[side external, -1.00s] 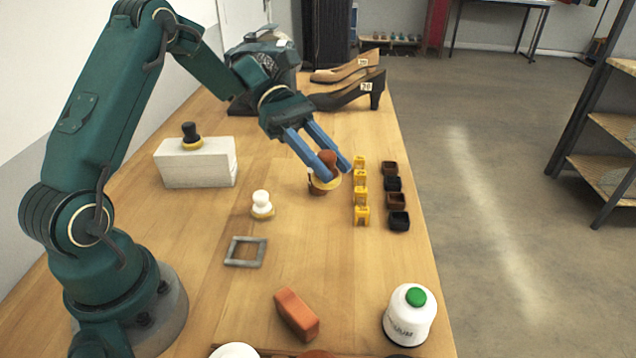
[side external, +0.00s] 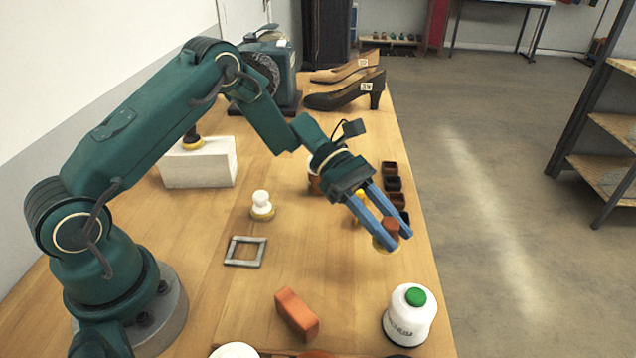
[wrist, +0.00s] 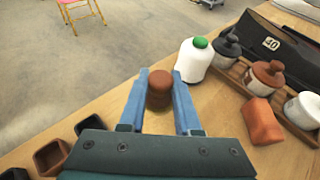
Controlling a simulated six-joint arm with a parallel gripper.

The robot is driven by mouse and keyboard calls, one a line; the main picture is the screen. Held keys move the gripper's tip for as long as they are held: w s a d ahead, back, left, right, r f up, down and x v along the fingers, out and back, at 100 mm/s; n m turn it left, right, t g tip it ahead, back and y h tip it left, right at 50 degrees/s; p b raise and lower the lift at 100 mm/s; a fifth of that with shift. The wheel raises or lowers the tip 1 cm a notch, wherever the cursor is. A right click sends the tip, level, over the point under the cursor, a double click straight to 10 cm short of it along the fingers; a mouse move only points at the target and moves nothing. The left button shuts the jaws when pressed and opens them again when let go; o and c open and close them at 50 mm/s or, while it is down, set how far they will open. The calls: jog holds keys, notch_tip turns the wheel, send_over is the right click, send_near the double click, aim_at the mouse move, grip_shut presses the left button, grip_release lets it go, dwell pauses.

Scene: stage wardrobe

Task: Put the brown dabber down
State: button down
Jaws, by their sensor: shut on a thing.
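The brown dabber (side external: 390,228) has a brown knob and a yellowish round base. My gripper (side external: 393,228) is shut on it and holds it near the table's right edge, behind the white bottle with the green cap. In the wrist view the brown knob (wrist: 159,88) sits between the two blue fingers. In the side view the fingers partly cover the dabber. I cannot tell for sure whether its base touches the table.
The white bottle (side external: 409,318) and an orange block (side external: 297,314) stand in front. A grey square frame (side external: 245,251) and a white dabber (side external: 262,205) are to the left. Small dark cups (wrist: 50,157) are close behind my gripper. Bare table (side external: 340,265) lies left of the dabber.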

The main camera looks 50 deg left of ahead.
jog(key=shift+d+f, duration=0.15)
jog(key=shift+f, duration=1.9)
jog(key=shift+f, duration=0.1)
jog(key=c, duration=0.6)
grip_release()
